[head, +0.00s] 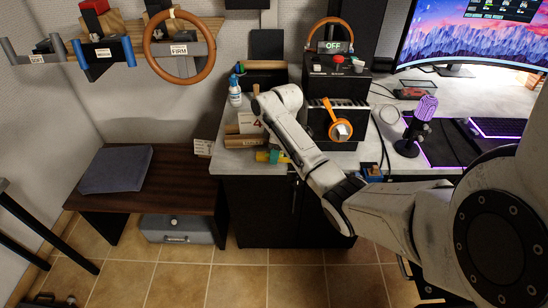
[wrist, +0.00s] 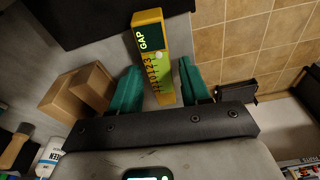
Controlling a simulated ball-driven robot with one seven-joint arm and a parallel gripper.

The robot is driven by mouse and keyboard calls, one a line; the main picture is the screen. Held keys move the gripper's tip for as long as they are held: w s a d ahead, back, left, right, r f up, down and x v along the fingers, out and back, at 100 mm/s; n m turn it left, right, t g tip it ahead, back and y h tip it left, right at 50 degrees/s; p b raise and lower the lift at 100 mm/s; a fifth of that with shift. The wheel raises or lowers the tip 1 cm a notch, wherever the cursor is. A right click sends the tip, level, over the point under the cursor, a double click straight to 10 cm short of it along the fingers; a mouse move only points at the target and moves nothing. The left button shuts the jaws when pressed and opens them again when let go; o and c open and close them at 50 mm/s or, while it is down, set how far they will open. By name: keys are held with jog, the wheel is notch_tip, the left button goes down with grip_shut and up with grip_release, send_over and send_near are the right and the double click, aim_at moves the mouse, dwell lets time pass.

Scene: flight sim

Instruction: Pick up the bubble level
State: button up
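The bubble level is a yellow bar with a green window and the word GAP. In the wrist view the level (wrist: 152,45) points away from me, with its near end between my two teal fingers. My gripper (wrist: 160,65) is open, one finger on each side of the level, with a gap visible beside its near end. I cannot tell whether either fingertip touches it. In the head view the yellow level (head: 262,156) shows at the desk's front left edge, beside my gripper (head: 281,157), which is partly hidden by my arm.
A white and blue bottle (head: 235,92) stands behind on the desk. A black box with an orange lever (head: 338,127) and a purple microphone (head: 424,108) are to the right. A low dark bench (head: 150,190) is at left.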

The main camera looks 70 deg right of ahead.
grip_shut()
jog(key=shift+r, duration=0.15)
